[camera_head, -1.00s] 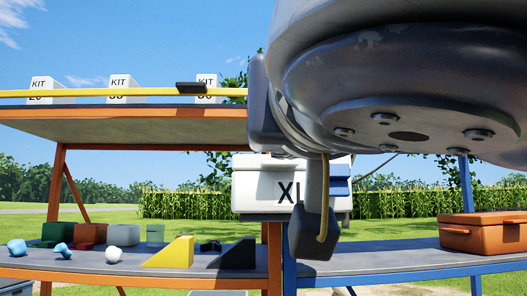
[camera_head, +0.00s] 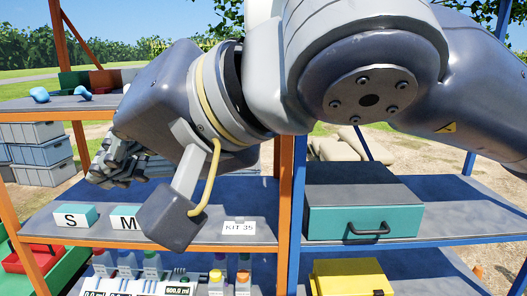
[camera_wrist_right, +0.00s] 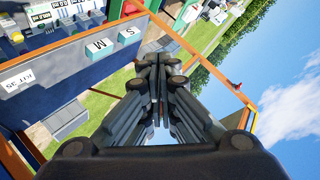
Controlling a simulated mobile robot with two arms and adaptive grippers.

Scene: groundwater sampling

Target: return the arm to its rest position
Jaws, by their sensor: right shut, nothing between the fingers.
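My right arm fills the upper middle and right of the head view. My right gripper (camera_head: 106,178) is at the left of that view, in front of the shelves and above the shelf with the S and M boxes. In the right wrist view the gripper (camera_wrist_right: 158,62) has its fingers together with nothing between them. It appears clear of the shelf edge. My left gripper is not in view.
An S box (camera_head: 75,217), an M box (camera_head: 126,217) and a KIT 35 label (camera_head: 239,228) are on the middle shelf. A teal case (camera_head: 362,215) stands right of the orange post. Bottles (camera_head: 152,265) stand below, beside a yellow case (camera_head: 350,278). Grey crates (camera_head: 40,155) are stacked at left.

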